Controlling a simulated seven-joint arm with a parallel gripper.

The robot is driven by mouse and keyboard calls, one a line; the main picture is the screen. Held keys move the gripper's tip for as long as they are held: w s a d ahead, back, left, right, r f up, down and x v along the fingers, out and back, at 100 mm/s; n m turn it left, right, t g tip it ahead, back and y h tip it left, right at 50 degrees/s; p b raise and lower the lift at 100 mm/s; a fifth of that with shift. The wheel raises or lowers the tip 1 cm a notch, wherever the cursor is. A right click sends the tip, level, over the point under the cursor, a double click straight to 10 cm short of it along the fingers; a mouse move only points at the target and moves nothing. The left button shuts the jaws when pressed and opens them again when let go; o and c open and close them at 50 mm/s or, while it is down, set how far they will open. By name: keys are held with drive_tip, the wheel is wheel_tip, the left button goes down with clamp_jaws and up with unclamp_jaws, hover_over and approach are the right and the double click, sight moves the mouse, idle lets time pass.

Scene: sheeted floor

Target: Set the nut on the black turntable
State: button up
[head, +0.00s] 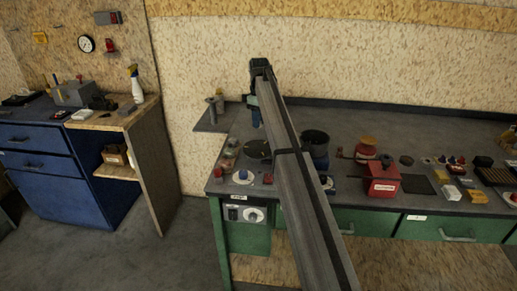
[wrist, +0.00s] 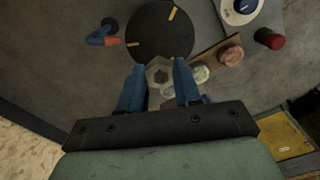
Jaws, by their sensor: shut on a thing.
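My gripper (wrist: 158,76) has its two blue fingers on either side of the grey hexagonal nut (wrist: 158,68) and is shut on it. The black turntable (wrist: 160,32) is a dark round disc with two yellow marks, just beyond the fingertips in the wrist view. In the head view the turntable (head: 257,149) lies on the left part of the green-fronted bench, and my gripper (head: 256,118) hangs just above and behind it. The nut cannot be made out in the head view. Its height above the bench is hard to tell.
Beside the turntable in the wrist view are a blue-and-orange item (wrist: 101,37), a wooden strip (wrist: 207,58) with small round pieces, a white-and-blue dial (wrist: 240,8) and a red knob (wrist: 270,39). A black pot (head: 314,142) and red grinder (head: 381,178) stand to the right.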

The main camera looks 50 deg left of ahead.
sight(259, 148)
drive_tip(key=shift+a+m, duration=0.1)
drive_tip(key=shift+m, duration=0.3)
drive_tip(key=shift+f, duration=5)
drive_tip(key=shift+f, duration=0.15)
drive_tip(key=o, duration=1.1)
drive_tip(key=shift+c, duration=0.2)
wheel_tip(259, 148, up, 12)
drive_tip(key=shift+r, duration=0.15)
